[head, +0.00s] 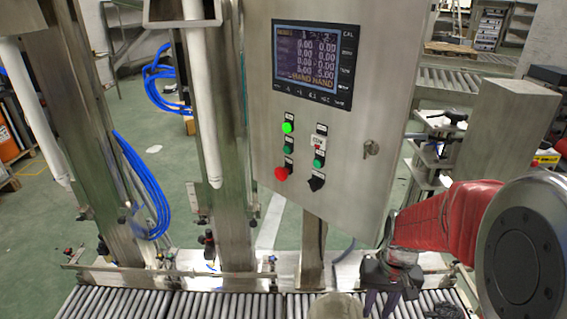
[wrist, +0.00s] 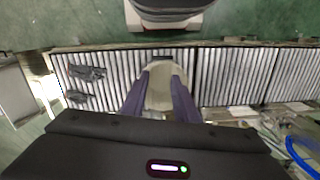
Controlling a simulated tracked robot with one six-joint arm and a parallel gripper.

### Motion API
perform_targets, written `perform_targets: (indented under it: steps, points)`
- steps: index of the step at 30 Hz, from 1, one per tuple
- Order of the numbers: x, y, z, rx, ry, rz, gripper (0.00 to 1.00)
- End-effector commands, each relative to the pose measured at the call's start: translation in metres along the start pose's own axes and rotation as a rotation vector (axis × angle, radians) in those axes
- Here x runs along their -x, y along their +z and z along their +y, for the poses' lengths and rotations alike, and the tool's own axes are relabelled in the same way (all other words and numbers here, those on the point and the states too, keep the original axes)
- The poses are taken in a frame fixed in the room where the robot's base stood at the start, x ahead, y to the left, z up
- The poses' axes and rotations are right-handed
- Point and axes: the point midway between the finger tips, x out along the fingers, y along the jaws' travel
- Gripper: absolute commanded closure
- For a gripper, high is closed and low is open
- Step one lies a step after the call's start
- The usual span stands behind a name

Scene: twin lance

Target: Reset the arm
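My red arm (head: 445,222) comes in from the right in the head view, with its large grey round joint cover (head: 522,255) close to the camera. My gripper (head: 382,304) hangs at the bottom, pointing down over the roller conveyor (head: 220,305). In the wrist view its two purple fingers (wrist: 160,92) stand apart. A pale beige shape (wrist: 165,70) shows between and beyond them; I cannot tell what it is, and no grip on it shows.
A steel control cabinet (head: 372,95) with a lit screen (head: 312,62) stands just behind and left of my arm. White vertical tubes (head: 205,110) and blue hoses (head: 145,185) are at left. The conveyor (wrist: 235,75) runs across under my gripper.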

Motion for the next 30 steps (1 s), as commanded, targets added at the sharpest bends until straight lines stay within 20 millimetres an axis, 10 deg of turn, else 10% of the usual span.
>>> perform_targets:
  steps: [30]
  points:
    - [0.131,0.095,-0.039,0.112,0.022,0.338,0.73]
